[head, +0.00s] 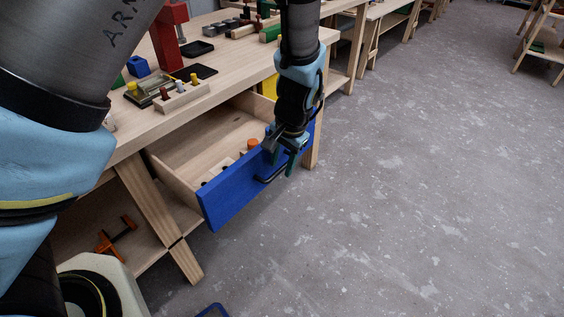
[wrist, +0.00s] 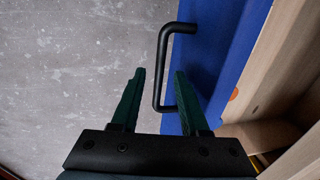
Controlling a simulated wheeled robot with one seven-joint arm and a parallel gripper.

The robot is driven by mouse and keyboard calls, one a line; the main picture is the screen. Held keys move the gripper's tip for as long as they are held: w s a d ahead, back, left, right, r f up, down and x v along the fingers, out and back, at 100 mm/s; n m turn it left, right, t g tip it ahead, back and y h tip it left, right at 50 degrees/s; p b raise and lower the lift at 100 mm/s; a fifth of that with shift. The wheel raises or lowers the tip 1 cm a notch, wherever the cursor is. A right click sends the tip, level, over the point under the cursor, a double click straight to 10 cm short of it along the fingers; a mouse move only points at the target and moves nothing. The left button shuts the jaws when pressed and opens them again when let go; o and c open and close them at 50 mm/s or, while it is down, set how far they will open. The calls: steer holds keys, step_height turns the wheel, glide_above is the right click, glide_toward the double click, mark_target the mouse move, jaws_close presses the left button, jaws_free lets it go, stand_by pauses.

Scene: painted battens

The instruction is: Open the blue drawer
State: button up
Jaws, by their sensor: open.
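The blue drawer (head: 235,191) is pulled well out from under the wooden workbench, and its inside shows from above. Its black bar handle (head: 268,178) is on the blue front; in the wrist view the handle (wrist: 161,65) stands out from the blue front (wrist: 212,60). My gripper (head: 283,152) is at the drawer front by the handle. In the wrist view its two green fingers (wrist: 158,92) are open, with the near end of the handle between them. I cannot tell whether a finger touches the handle.
Inside the drawer lie pale blocks and an orange-topped piece (head: 253,144). The workbench top (head: 140,119) holds a peg block (head: 181,97), a blue block (head: 138,66) and a red press (head: 168,38). An orange clamp (head: 116,236) lies on the lower shelf. The grey floor (head: 420,180) to the right is clear.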

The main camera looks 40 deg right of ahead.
steer(key=shift+r, duration=0.15)
step_height(320, 180, up, 10)
steer(key=s+b, duration=0.1)
steer(key=s, duration=0.1)
steer(key=shift+d+r, duration=0.15)
steer(key=shift+d, duration=0.05)
steer(key=shift+w, duration=0.1)
stand_by(0.4)
steer(key=w+a+r+n+g, duration=0.15)
steer(key=w+a+n, duration=0.25)
steer(key=w+a, duration=0.5)
steer(key=w+a+r+n, duration=0.25)
steer(key=w+a, duration=0.35)
steer(key=a, duration=0.5)
steer(key=a+r+n, duration=0.1)
steer(key=a+n, duration=0.7)
steer(key=a, duration=1.3)
steer(key=shift+a+r+t+h+p, duration=0.15)
steer(key=shift+a+t+h+p, duration=0.15)
steer(key=shift+t+p, duration=0.15)
